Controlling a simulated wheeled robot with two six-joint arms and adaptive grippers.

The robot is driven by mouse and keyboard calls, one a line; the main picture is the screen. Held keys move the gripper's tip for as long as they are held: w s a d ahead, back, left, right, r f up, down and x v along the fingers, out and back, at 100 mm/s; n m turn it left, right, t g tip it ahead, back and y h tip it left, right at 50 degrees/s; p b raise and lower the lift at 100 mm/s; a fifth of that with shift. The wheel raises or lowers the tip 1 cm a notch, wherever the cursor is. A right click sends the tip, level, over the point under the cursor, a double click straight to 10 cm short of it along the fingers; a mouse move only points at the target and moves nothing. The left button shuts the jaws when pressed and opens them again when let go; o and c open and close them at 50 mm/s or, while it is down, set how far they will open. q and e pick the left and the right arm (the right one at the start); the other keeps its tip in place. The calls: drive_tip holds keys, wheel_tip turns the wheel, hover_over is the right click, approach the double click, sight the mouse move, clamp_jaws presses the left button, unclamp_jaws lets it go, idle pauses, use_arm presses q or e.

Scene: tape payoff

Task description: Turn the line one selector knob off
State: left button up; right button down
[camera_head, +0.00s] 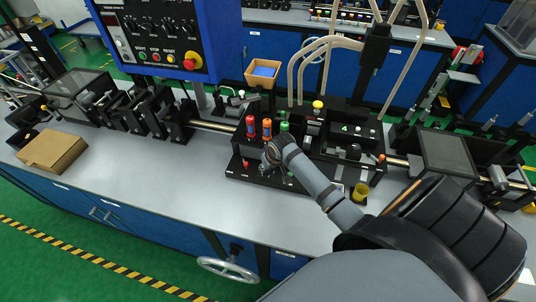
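A blue control panel (217,50) hangs at the top left, with a black face. Small dark knobs (158,27) stand in a row on that face, above the buttons marked start, stop and reset. I cannot read which knob is line one or how any is turned. My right arm comes in from the lower right. Its gripper (268,160) is small and dark at the front of the black station (240,168), well below and right of the panel. Its fingers blend into the station, so I cannot tell whether they are open or touch anything. My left gripper is not in view.
A red and yellow emergency button (192,61) sticks out at the panel's lower right. Red, orange and green-topped items stand by my gripper. A cardboard box (53,150) lies on the left of the bench (130,185). The bench is clear between box and station.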

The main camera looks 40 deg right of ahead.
drive_tip(key=shift+w+r, duration=0.1)
drive_tip(key=c, duration=1.3)
unclamp_jaws()
drive_tip(key=v, duration=1.2)
